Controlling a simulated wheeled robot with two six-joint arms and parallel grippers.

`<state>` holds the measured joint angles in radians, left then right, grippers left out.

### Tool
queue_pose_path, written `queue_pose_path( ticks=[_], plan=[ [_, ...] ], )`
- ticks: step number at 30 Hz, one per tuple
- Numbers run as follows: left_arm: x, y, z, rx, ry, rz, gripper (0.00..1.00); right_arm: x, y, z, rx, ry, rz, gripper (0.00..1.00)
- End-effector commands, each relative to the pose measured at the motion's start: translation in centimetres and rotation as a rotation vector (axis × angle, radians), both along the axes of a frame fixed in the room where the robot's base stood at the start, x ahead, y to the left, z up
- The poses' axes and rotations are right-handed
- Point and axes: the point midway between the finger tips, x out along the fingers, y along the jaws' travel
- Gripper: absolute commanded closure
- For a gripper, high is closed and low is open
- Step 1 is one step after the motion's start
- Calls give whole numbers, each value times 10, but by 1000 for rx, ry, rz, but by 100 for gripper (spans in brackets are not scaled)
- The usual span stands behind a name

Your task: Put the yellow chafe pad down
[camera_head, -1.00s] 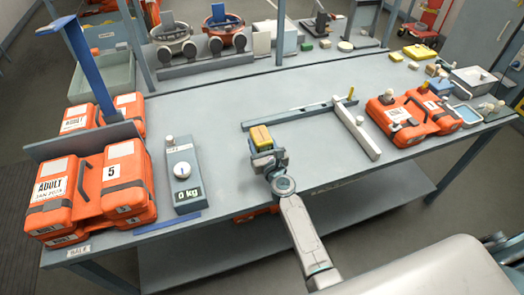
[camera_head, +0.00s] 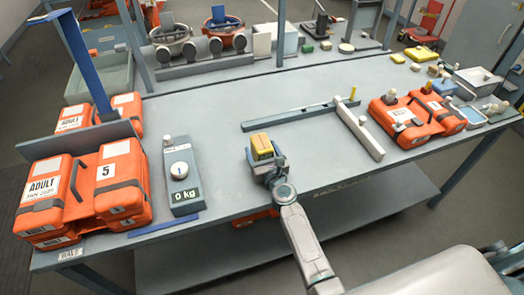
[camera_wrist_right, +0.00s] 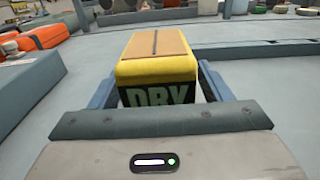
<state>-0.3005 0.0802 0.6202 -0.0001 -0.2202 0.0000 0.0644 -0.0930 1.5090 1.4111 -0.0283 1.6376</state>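My right gripper (camera_head: 265,160) is over the near middle part of the grey workbench (camera_head: 225,120). It is shut on a yellow block, taken as the yellow chafe pad (camera_head: 262,146). In the right wrist view the pad (camera_wrist_right: 156,68) sits between the two blue fingers of the gripper (camera_wrist_right: 158,85). It has a tan top with a dark line and a dark front face reading "DRY". Whether its underside touches the bench is hidden. My left gripper is not in view.
Orange cases (camera_head: 85,190) and a scale (camera_head: 181,175) reading "0 kg" stand at the left. A dark bar (camera_head: 290,115) lies behind the gripper, and a pale bar (camera_head: 358,130) lies to its right. More orange cases (camera_head: 410,120) stand farther right. Bench around the gripper is clear.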

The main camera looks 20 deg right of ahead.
Motion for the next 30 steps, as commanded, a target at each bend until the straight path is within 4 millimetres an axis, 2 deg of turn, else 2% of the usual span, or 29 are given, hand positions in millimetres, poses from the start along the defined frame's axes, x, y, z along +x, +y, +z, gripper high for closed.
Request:
queue_pose_path(
  ticks=[7, 21, 25, 30],
  plan=[
    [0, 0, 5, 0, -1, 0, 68, -4, 0, 4, 0, 1, 0, 28],
    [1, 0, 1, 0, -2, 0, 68, -94, -3, 1, 1, 1, -1, 28],
    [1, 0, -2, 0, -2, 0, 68, -110, -4, 2, 1, 1, 0, 28],
    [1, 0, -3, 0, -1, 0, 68, -120, -4, 3, 0, 0, 0, 28]
  ],
)
